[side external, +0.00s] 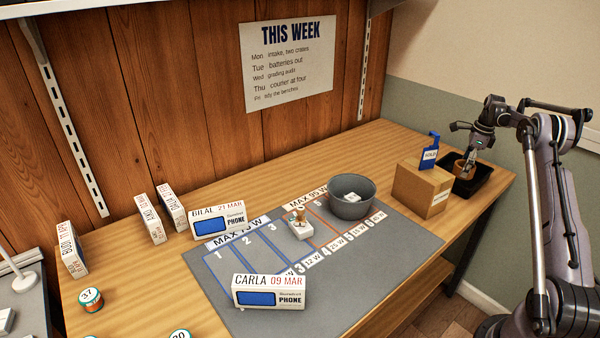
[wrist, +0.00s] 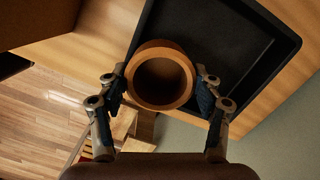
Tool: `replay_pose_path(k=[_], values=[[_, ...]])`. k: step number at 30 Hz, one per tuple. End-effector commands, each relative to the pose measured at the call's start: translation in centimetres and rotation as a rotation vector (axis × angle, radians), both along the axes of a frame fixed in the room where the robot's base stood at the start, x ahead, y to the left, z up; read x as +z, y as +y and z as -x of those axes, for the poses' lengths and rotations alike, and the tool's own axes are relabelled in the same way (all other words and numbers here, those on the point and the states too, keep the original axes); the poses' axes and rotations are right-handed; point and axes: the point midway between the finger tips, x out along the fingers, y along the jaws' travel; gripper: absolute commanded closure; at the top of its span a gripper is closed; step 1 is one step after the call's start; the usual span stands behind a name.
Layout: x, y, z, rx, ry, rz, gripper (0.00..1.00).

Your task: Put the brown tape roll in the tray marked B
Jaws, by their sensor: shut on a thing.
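The brown tape roll (wrist: 160,48) is between the two fingers of my gripper (wrist: 164,90) in the wrist view, with its round hole facing the camera. My gripper is shut on it from both sides. In the side view my gripper (side external: 466,161) is at the black tray (side external: 490,184) at the right end of the bench, and the roll (side external: 459,167) shows small beneath it. The tray also fills the upper right of the wrist view (wrist: 262,30). The roll overlaps the tray's left part there. I cannot tell whether it touches the floor. No B mark is readable on this tray.
A grey bowl (side external: 352,197), phone boxes (side external: 270,291) and a numbered grey mat (side external: 395,245) lie further left. The bench edge is close to the tray.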

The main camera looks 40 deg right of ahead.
Motion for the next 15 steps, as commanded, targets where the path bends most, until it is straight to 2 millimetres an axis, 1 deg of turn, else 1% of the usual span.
replay_pose_path(k=[15], values=[[-1.1,0.0,0.0,0.0,0.0,0.0,0.66]])
